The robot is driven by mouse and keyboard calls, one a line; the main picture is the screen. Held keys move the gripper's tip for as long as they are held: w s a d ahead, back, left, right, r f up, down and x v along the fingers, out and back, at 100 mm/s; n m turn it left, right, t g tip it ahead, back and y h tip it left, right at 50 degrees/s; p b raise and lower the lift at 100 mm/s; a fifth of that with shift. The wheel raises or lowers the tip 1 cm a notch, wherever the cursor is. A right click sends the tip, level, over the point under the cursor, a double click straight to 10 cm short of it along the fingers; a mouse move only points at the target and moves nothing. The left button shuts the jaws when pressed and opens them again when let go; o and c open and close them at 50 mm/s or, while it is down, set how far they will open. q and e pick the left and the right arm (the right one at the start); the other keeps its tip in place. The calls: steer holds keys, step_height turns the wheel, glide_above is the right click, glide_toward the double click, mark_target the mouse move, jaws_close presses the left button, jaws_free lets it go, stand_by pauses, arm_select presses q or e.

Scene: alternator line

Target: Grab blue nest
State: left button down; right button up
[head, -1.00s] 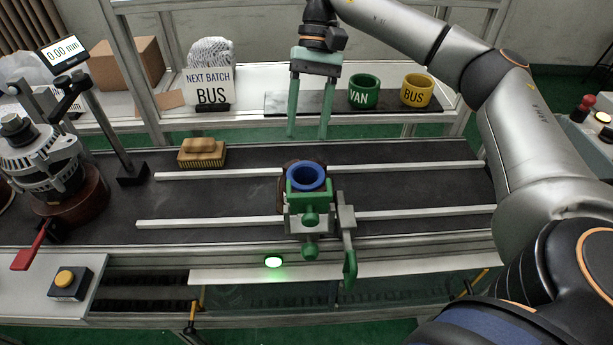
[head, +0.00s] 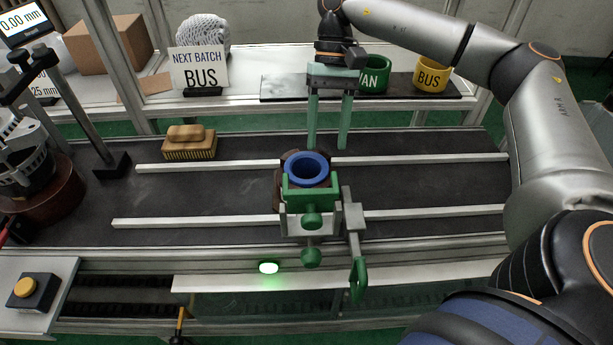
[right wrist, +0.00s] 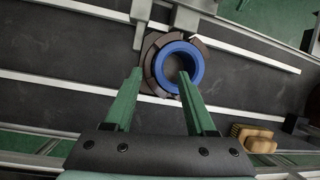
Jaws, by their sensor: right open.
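The blue nest (head: 306,167) is a blue ring seated in a green and grey clamp fixture (head: 312,195) on the dark conveyor. In the right wrist view the blue nest (right wrist: 180,68) sits inside a brown segmented ring (right wrist: 152,62), beyond my fingertips. My right gripper (head: 327,145) is open and empty, fingers pointing down, just behind the nest in the head view. In the right wrist view my right gripper (right wrist: 160,75) has its fingertips apart, one over the near part of the blue ring in the picture. Contact cannot be told. My left gripper is not in view.
A green VAN ring (head: 372,76) and a yellow BUS ring (head: 431,77) stand on the rear shelf, beside a NEXT BATCH BUS sign (head: 200,70). A brush (head: 189,143) lies on the belt at left. Two pale rails cross the belt. A clamp lever (head: 357,278) hangs in front.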

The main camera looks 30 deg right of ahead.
mark_target(325, 163)
steer(key=x, duration=0.5)
steer(key=shift+w+d+f, duration=0.15)
steer(key=shift+d, duration=0.05)
steer(key=shift+c, duration=0.2)
jaws_close()
stand_by(0.9)
